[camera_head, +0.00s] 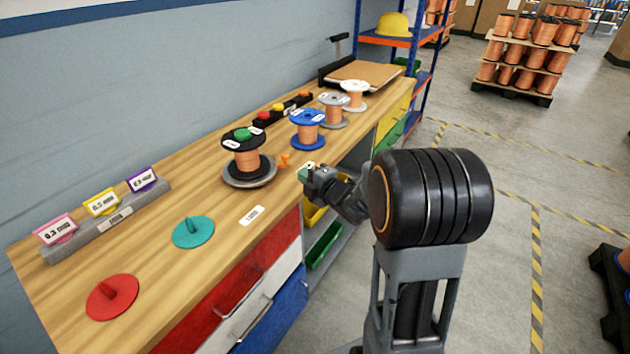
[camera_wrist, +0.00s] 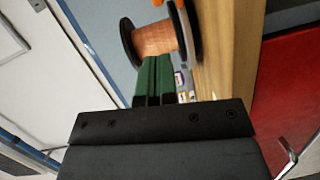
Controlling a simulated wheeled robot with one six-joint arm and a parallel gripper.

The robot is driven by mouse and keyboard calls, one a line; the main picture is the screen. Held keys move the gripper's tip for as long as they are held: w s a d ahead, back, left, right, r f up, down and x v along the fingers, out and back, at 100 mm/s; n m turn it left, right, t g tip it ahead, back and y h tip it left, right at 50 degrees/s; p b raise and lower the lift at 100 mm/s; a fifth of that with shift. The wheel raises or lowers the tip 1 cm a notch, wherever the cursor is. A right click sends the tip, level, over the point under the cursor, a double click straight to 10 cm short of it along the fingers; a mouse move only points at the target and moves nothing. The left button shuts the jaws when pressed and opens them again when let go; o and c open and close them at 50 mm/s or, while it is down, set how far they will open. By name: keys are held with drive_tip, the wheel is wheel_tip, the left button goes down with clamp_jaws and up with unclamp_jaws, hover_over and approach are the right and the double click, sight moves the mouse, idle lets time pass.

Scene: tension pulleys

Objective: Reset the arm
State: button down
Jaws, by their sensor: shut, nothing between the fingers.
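My gripper (camera_head: 306,172) is at the front edge of the wooden workbench (camera_head: 205,270), in front of the spools, with nothing held. In the wrist view its green fingers (camera_wrist: 153,80) lie side by side, shut, with a copper spool (camera_wrist: 153,40) beyond them. My arm reaches in from the right side of the bench.
A black-flanged copper spool (camera_head: 246,158) stands on a grey round base (camera_head: 250,178). Blue (camera_head: 308,130), grey (camera_head: 333,110) and white (camera_head: 353,95) spools stand farther back. Red (camera_head: 112,297) and teal (camera_head: 193,232) discs lie near the front. Drawers (camera_head: 240,325) line the bench front.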

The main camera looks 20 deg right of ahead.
drive_tip(key=s+d+f+m+g+h+p, duration=0.2)
drive_tip(key=s+d+m+g+h, duration=0.25)
drive_tip(key=m, duration=0.25)
drive_tip(key=s+d+f+m+g+h+p, duration=0.1)
drive_tip(key=s+d+f+m+g+h, duration=0.3)
drive_tip(key=m, duration=0.3)
drive_tip(key=s+a+r+m+g+y+p, duration=0.1)
drive_tip(key=s+a+r+m+p, duration=0.1)
drive_tip(key=s+a+r+p, duration=0.2)
drive_tip(key=s+a+r+m+g+p, duration=0.1)
drive_tip(key=s+a+r+p, duration=0.3)
drive_tip(key=r, duration=0.7)
drive_tip(key=s+a+r+m+g+y+p, duration=0.1)
drive_tip(key=s+a+r+m+p, duration=0.2)
drive_tip(key=s+r+p, duration=0.3)
wheel_tip(320, 180, up, 2)
drive_tip(key=shift+s+a+r+m+y+p, duration=0.2)
drive_tip(key=shift+s+a+m+y+p, duration=0.2)
drive_tip(key=shift+s+a, duration=0.25)
drive_tip(key=shift+g, duration=0.25)
